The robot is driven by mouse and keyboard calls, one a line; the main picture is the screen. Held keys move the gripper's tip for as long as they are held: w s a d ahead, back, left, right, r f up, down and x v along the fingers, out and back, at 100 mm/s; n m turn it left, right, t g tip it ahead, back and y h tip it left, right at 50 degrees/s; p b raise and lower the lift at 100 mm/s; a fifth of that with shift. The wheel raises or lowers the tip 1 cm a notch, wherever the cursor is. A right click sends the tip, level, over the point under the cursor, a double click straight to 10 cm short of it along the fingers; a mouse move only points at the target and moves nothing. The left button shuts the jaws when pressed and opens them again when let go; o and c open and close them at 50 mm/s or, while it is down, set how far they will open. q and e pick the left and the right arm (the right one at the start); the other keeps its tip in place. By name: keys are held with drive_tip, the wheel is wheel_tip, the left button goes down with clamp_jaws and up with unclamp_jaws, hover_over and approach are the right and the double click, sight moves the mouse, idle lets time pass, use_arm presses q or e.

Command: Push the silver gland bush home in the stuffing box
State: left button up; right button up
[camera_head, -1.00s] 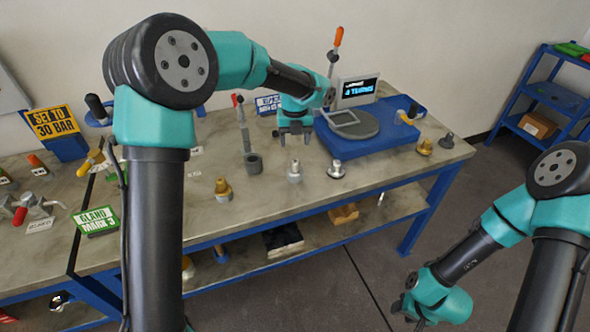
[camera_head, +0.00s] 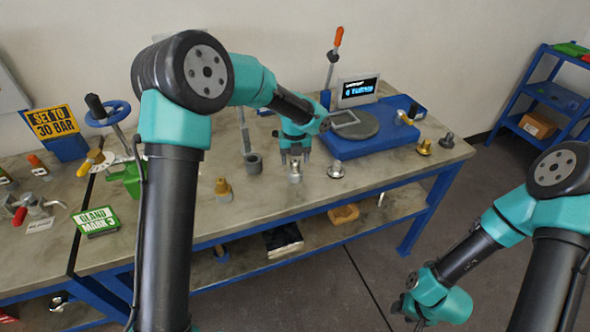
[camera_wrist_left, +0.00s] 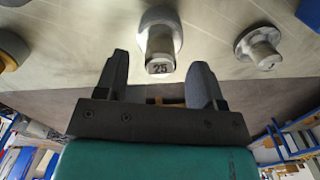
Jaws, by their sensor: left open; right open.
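A silver stepped bush (camera_head: 295,174) stands upright on the bench; the wrist view shows it (camera_wrist_left: 159,38) with "25" on its end face. A second silver piece with a wide flange (camera_head: 336,171) stands to its right, also in the wrist view (camera_wrist_left: 258,48). I cannot tell which is the gland bush. A grey hollow cylinder (camera_head: 253,163), possibly the stuffing box, stands to the left. My left gripper (camera_head: 294,158) is open, directly above the "25" bush, its fingers (camera_wrist_left: 158,72) to either side and empty. My right gripper (camera_head: 410,308) is open, low and away from the bench.
A brass bush (camera_head: 223,190) stands left of the cylinder. A blue base with a round grey plate (camera_head: 355,125) and a small screen (camera_head: 357,90) lies behind right. More fittings (camera_head: 446,140) stand at the right. A "GLAND MARK 3" sign (camera_head: 95,221) is at the left.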

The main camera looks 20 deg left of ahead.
sight(295, 160)
use_arm(q)
drive_tip(key=shift+f, duration=1.55)
drive_tip(key=c, duration=1.1)
drive_tip(key=shift+r, duration=0.1)
drive_tip(key=shift+r, duration=0.5)
wheel_tip(295, 160, up, 3)
drive_tip(key=shift+w+f, duration=0.1)
drive_tip(key=shift+f, duration=0.05)
drive_tip(key=s+d+r, duration=0.1)
drive_tip(key=s+d, duration=0.3)
drive_tip(key=s, duration=1.1)
drive_tip(key=shift+s+d, duration=0.2)
drive_tip(key=shift+s, duration=0.05)
drive_tip(key=shift+r, duration=0.1)
